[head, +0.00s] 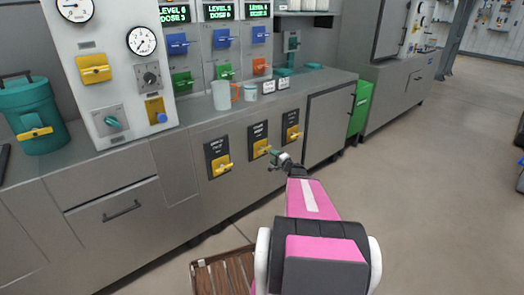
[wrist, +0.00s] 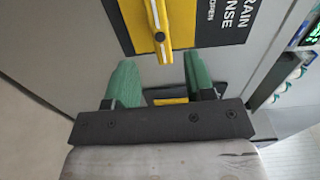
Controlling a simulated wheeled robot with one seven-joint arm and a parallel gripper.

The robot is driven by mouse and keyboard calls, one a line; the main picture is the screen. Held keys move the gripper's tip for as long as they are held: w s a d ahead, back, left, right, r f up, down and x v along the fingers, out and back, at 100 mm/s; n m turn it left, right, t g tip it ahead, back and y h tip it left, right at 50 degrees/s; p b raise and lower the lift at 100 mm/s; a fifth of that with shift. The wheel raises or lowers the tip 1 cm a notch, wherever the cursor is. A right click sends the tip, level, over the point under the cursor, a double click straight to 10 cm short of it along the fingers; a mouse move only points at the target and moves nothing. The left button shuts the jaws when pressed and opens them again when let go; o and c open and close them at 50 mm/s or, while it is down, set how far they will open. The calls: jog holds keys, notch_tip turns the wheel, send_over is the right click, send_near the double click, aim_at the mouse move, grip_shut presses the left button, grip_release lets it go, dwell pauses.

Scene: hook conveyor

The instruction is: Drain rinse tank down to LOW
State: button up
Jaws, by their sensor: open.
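Three black drain plates with yellow handles sit on the grey cabinet front in the head view: left (head: 218,158), middle (head: 259,140) and right (head: 291,127). My gripper (head: 273,154) is low beside the middle plate. In the wrist view the gripper (wrist: 160,61) is open and empty. A black and yellow plate (wrist: 236,25), its partly cut text ending in "RAIN" and "NSE", lies ahead. Its yellow handle (wrist: 160,22) points down between the green fingertips, just beyond them. No contact shows.
Green displays (head: 218,11) above read LEVEL and DOSE; their digits are hard to read. Blue, green and orange valves line the wall. A pale jug (head: 222,95) stands on the counter. A wooden slatted platform (head: 222,272) lies on the floor; open floor lies right.

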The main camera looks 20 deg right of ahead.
aim_at(265, 151)
jog(key=x, duration=0.9)
jog(key=shift+w+a, duration=0.1)
jog(key=shift+w, duration=0.25)
grip_shut()
